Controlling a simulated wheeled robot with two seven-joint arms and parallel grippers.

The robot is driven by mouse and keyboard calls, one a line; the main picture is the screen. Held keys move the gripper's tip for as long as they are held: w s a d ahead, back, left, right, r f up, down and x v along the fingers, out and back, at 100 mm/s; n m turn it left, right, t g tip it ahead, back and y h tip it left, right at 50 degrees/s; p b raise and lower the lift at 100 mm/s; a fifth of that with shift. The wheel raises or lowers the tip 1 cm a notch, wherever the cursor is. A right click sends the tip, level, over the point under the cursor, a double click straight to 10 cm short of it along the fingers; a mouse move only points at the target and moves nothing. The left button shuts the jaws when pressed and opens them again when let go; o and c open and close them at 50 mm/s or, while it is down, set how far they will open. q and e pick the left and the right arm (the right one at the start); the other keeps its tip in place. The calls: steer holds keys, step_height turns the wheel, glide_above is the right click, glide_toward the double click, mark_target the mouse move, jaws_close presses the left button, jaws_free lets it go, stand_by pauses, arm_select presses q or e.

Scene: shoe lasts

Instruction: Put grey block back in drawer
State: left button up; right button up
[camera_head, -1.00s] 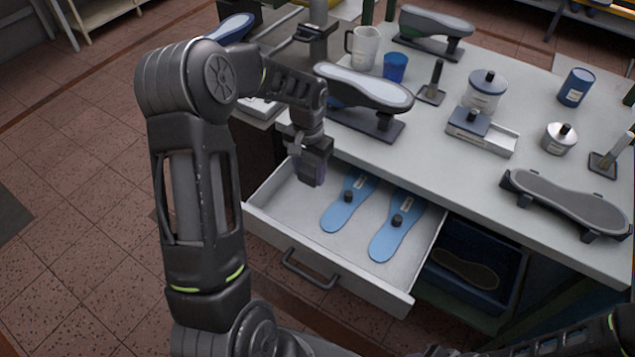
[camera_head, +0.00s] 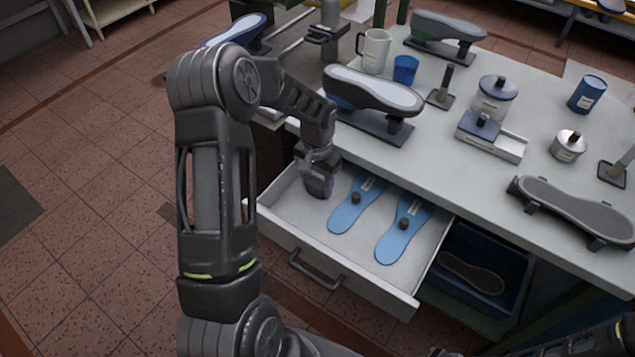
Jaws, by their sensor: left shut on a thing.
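The open drawer (camera_head: 290,215) juts out from the front of the white workbench. Two blue insole-shaped pieces with dark knobs, a left one (camera_head: 346,217) and a right one (camera_head: 394,241), lie on its floor. My left gripper (camera_head: 319,186) is at the drawer's back left, pointing down, low over or at its floor. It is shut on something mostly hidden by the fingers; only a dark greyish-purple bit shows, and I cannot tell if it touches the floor. My right gripper is not in view; a dark part of my right arm shows at the bottom right.
The workbench (camera_head: 480,195) holds a shoe last on a stand (camera_head: 372,92), a white mug (camera_head: 374,50), a blue cup (camera_head: 405,69) and jars. A dark blue bin (camera_head: 500,305) with an insole stands right of the drawer. The drawer's front left floor is clear.

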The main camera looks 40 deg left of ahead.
mark_target(318, 183)
arm_select(q)
steer(key=shift+f, duration=0.2)
steer(key=o, duration=1.2)
steer(key=shift+r, duration=0.15)
step_height(318, 183, up, 12)
steer(key=shift+r+b, duration=0.1)
steer(key=shift+b, duration=0.45)
